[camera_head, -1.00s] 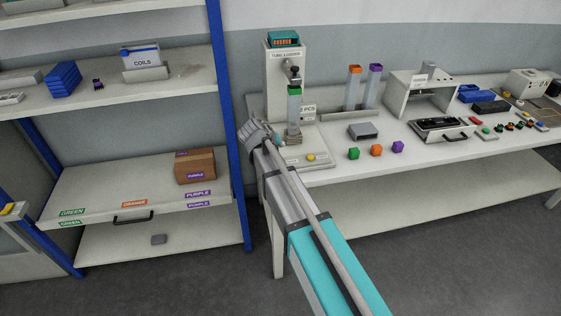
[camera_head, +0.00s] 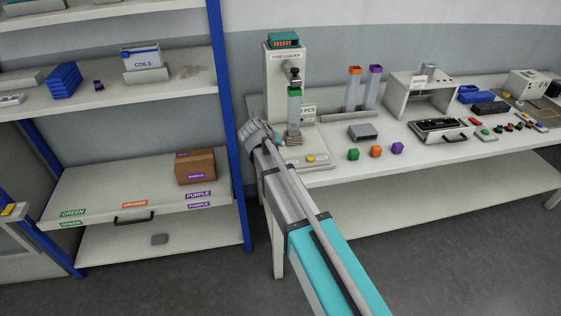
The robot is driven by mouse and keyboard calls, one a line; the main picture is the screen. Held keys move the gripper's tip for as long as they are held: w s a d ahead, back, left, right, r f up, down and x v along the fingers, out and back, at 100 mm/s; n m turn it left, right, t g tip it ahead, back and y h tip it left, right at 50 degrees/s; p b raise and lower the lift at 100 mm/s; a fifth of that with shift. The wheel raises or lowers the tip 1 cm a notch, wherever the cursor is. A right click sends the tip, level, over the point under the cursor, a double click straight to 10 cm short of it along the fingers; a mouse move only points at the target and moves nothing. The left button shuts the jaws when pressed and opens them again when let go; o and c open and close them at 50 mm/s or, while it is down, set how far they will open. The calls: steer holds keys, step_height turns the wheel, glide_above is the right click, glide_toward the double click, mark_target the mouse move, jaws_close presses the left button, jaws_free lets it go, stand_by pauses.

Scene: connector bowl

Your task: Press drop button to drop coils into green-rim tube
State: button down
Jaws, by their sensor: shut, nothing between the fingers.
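The tube loader (camera_head: 272,75) is a tall white machine at the back left of the table, with a teal hopper (camera_head: 283,40) on top. The green-rim tube (camera_head: 295,106) stands upright below its dark nozzle (camera_head: 294,75). A yellow button (camera_head: 310,158) sits on the loader's pale base plate, to the right in front of the tube. Whether this is the drop button I cannot tell, as its label is unreadable. My gripper (camera_head: 274,134) is at the left of the base plate, apart from the yellow button. It is shut and empty; its fingertips are small and partly hidden.
Orange-rim (camera_head: 352,90) and purple-rim (camera_head: 372,88) tubes stand in a rack to the right. A grey block (camera_head: 363,132) and green, orange and purple cubes (camera_head: 376,151) lie on the table. A blue-post shelf (camera_head: 226,120) stands close left of my arm.

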steer(key=shift+r+p, duration=1.4)
steer(key=shift+r, duration=0.2)
steer(key=shift+f, duration=0.25)
step_height(320, 180, down, 8)
steer(key=b, duration=0.9)
steer(key=shift+f, duration=0.2)
steer(key=shift+f, duration=0.2)
stand_by(0.4)
steer(key=shift+f+b, duration=0.25)
steer(key=shift+b, duration=0.15)
steer(key=shift+f+b, duration=0.5)
stand_by(1.0)
steer(key=shift+r, duration=0.2)
steer(key=shift+r+p, duration=0.8)
steer(key=shift+p, duration=0.2)
steer(key=shift+r, duration=0.1)
